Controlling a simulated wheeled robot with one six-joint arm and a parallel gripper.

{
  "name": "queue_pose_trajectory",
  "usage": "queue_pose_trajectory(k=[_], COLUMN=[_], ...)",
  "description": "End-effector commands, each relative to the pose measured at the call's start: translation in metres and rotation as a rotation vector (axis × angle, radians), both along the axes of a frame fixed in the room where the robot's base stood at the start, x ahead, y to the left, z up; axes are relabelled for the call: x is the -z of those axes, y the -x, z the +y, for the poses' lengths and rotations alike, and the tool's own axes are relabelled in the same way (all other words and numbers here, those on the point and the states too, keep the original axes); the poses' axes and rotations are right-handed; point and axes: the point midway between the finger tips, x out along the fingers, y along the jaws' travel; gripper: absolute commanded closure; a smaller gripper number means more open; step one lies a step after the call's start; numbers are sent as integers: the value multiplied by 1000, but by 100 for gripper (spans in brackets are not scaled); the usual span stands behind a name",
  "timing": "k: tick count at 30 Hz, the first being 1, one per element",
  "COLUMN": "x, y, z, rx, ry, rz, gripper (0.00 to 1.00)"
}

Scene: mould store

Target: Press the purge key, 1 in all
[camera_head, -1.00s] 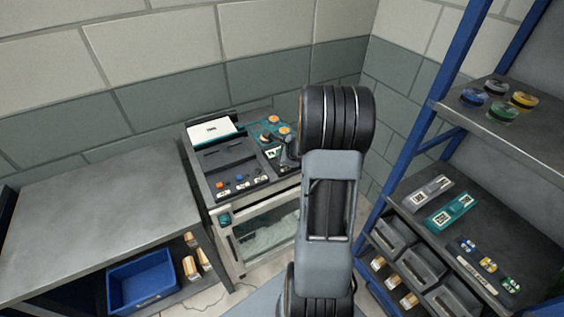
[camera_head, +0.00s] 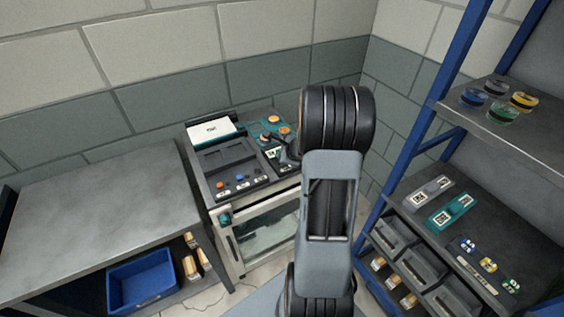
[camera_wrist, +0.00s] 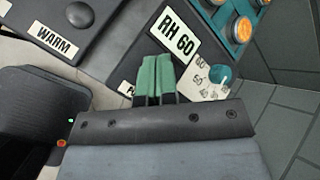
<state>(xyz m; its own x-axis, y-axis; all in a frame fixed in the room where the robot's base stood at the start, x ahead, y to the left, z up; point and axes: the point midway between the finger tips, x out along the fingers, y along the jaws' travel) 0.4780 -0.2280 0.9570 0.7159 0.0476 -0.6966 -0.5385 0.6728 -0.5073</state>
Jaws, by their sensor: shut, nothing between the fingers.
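In the wrist view my gripper (camera_wrist: 158,62) has its two green fingertips together, with nothing between them. The fingertips are over the dark console panel, just below the "RH 60" label (camera_wrist: 173,37). A white label starting with "P" (camera_wrist: 125,88) is mostly hidden by my gripper. No key is visible beside that label, so I cannot tell whether the fingertips touch one. A dark round key (camera_wrist: 80,14) sits by the "WARM" label (camera_wrist: 57,39). In the head view the console (camera_head: 224,160) stands in the corner, partly behind my arm.
Orange lamps or buttons (camera_wrist: 241,29) and a teal knob (camera_wrist: 219,73) are close to the fingertips. In the head view a grey bench (camera_head: 90,215) is at left, with a blue bin (camera_head: 142,283) below. A blue-framed shelf rack (camera_head: 412,130) stands at right.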

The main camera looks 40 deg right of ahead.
Motion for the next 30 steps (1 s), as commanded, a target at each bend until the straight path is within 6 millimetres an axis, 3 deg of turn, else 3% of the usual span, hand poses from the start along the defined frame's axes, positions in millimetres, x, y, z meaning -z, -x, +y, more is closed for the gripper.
queue_pose_trajectory(k=[30], x=[9], y=[0], z=[0], rx=[0], ry=[0], rz=[0], gripper=[100])
